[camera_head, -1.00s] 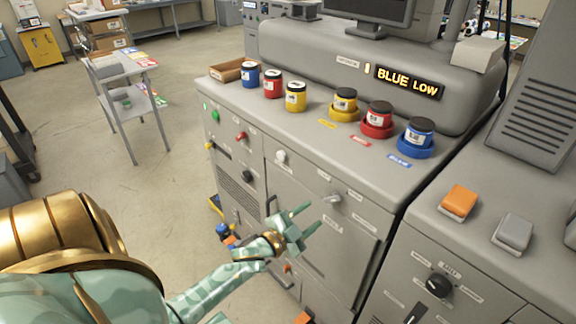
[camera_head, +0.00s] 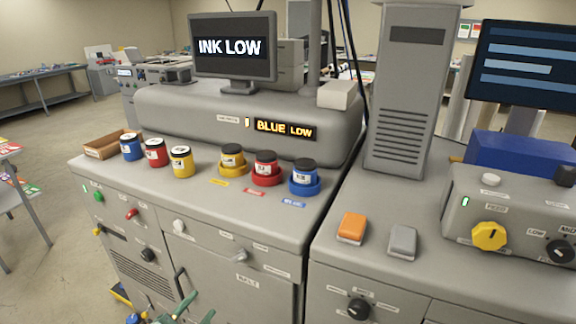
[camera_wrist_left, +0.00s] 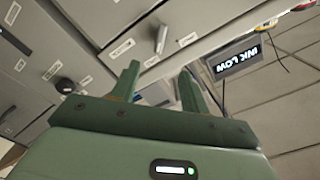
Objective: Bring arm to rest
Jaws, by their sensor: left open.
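My left gripper (camera_head: 184,308) shows at the bottom edge of the head view, in front of the grey cabinet (camera_head: 213,273). In the left wrist view its two green fingers (camera_wrist_left: 160,88) are spread apart, with nothing between them. The cabinet front with its knobs and labels lies beyond the fingers, apart from them. Most of the left arm is out of the head view. My right gripper is not in view.
On the cabinet top stand loose blue (camera_head: 131,147), red (camera_head: 155,152) and yellow (camera_head: 181,161) jars, and jars in yellow (camera_head: 232,169), red (camera_head: 266,178) and blue (camera_head: 303,187) holders. A display (camera_head: 285,129) reads BLUE LOW. Open floor (camera_head: 45,245) lies left.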

